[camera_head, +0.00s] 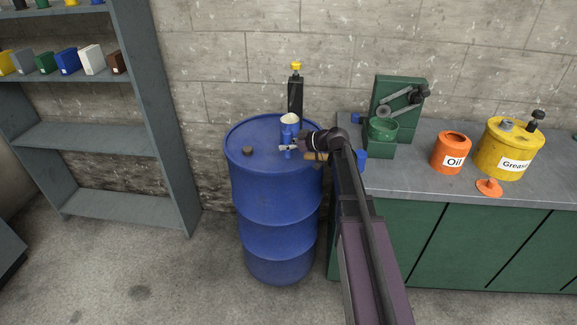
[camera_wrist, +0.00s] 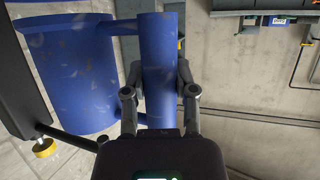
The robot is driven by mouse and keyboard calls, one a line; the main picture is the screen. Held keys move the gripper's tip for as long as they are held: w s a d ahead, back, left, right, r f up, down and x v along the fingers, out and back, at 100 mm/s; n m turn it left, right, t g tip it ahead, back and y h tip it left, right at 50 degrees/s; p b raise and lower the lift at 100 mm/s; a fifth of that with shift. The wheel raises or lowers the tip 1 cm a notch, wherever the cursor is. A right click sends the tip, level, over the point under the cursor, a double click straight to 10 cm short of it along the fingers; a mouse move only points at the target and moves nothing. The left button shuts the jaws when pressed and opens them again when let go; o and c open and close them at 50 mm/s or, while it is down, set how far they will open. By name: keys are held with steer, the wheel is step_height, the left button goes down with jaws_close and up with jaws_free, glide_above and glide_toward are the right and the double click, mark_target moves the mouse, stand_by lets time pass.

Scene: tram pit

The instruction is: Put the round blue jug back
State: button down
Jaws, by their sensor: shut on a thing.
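The round blue jug (camera_head: 287,131) shows in the head view at the far part of the blue drum's top, with its pale open mouth up. In the wrist view its wide scuffed body (camera_wrist: 70,75) is at the left, joined by short bars to a thick upright handle (camera_wrist: 160,55). My gripper (camera_head: 298,148) reaches in from the right and is shut on that handle, with a finger on each side in the wrist view (camera_wrist: 160,92). I cannot tell whether the jug's base touches the drum. My gripper hides part of the jug.
The blue drum (camera_head: 278,210) has a brown cap (camera_head: 247,150) on top. A black post with a yellow knob (camera_head: 295,92) stands behind. A grey bench (camera_head: 410,165) at right holds a green machine, an orange oil can (camera_head: 451,153) and a yellow grease can (camera_head: 510,150). Shelves (camera_head: 85,135) stand left.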

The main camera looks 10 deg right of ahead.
mark_target(287, 155)
steer(key=shift+f+b, duration=1.9)
steer(key=shift+f, duration=0.25)
step_height(287, 155, down, 5)
steer(key=b, duration=0.4)
steer(key=shift+r+b, duration=0.2)
steer(key=shift+b, duration=0.1)
steer(key=shift+c, duration=2)
jaws_free()
steer(key=shift+f, duration=0.15)
steer(key=shift+s+d, duration=0.1)
steer(key=p+v, duration=0.5)
steer(key=v, duration=0.8)
steer(key=shift+s+r, duration=0.3)
